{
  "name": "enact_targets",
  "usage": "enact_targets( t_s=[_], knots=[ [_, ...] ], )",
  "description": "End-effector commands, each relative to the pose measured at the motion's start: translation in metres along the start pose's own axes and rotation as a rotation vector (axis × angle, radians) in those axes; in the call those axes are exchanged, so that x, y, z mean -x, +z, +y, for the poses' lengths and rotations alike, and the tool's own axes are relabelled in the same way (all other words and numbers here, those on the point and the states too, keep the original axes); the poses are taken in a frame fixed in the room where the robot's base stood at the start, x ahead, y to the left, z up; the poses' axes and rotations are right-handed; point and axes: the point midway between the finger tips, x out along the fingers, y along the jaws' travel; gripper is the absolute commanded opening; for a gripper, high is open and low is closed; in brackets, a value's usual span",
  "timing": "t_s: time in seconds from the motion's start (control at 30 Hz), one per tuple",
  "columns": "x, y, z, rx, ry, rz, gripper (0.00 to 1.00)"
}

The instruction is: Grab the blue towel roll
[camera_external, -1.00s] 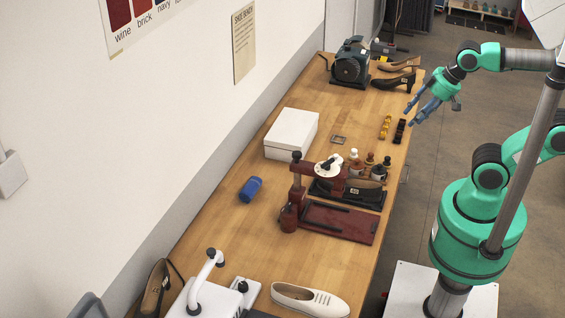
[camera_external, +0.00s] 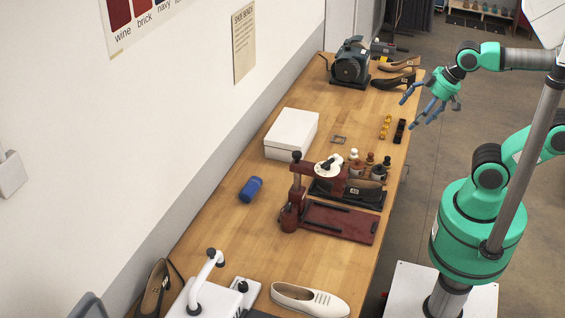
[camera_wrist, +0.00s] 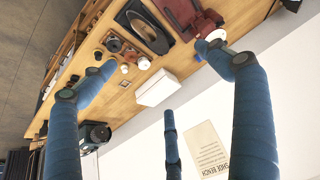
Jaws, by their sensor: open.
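The blue towel roll (camera_external: 251,189) lies on its side on the wooden bench, left of the dark red shoe press and near the wall side. My gripper (camera_external: 416,108) is open and empty. It hangs in the air off the bench's right edge, far from the roll, beyond it and to the right. In the wrist view its blue fingers (camera_wrist: 165,75) are spread apart with nothing between them.
The bench (camera_external: 225,245) bears a white box (camera_external: 291,134), the dark red press (camera_external: 338,222), several small bottles (camera_external: 369,163), a grinder (camera_external: 350,65) and shoes (camera_external: 309,299). The press and bottles stand between my gripper and the roll. Bare wood surrounds the roll.

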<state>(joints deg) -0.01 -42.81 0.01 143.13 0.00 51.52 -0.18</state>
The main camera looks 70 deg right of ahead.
Motion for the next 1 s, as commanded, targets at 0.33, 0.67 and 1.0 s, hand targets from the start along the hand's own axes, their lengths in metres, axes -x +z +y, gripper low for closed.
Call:
enact_targets(
  t_s=[0.33,0.67,1.0],
  knots=[
    [-0.001,-0.042,-0.001,0.087,-0.001,-0.018,0.89],
    [-0.016,-0.118,-0.005,0.260,-0.005,-0.049,0.89],
    [-0.050,-0.193,-0.012,0.447,-0.015,-0.079,0.89]
  ],
)
